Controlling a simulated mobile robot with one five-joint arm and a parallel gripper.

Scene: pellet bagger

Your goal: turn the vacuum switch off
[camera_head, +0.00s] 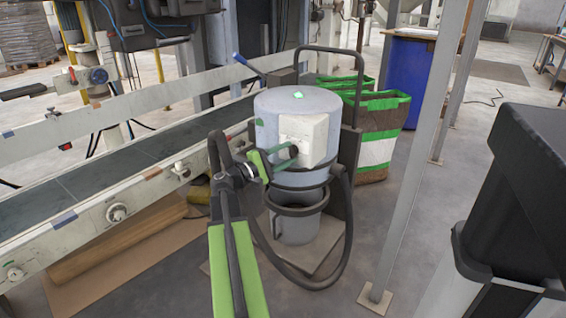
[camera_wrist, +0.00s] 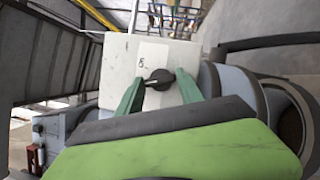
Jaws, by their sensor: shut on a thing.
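The vacuum (camera_head: 280,107) is a grey-blue drum on a dark wheeled frame, standing beside the conveyor. A white switch box (camera_head: 318,135) is on its front; the box also shows in the wrist view (camera_wrist: 125,65). The vacuum switch, a dark rotary knob (camera_wrist: 159,79), sits on the box face. My gripper (camera_head: 292,160) is at the box, and its green fingers (camera_wrist: 158,88) are shut on the knob, one on each side. The knob's pointer lies roughly sideways in the wrist view, tilted slightly. In the head view the knob is partly covered by my gripper.
A conveyor (camera_head: 75,187) runs along the left. Green-and-white bags (camera_head: 376,152) and a blue barrel (camera_head: 408,80) stand behind the vacuum. A grey post (camera_head: 421,150) rises to its right. A dark hose (camera_head: 343,240) loops low at the front. A black bin (camera_head: 520,190) is at the right.

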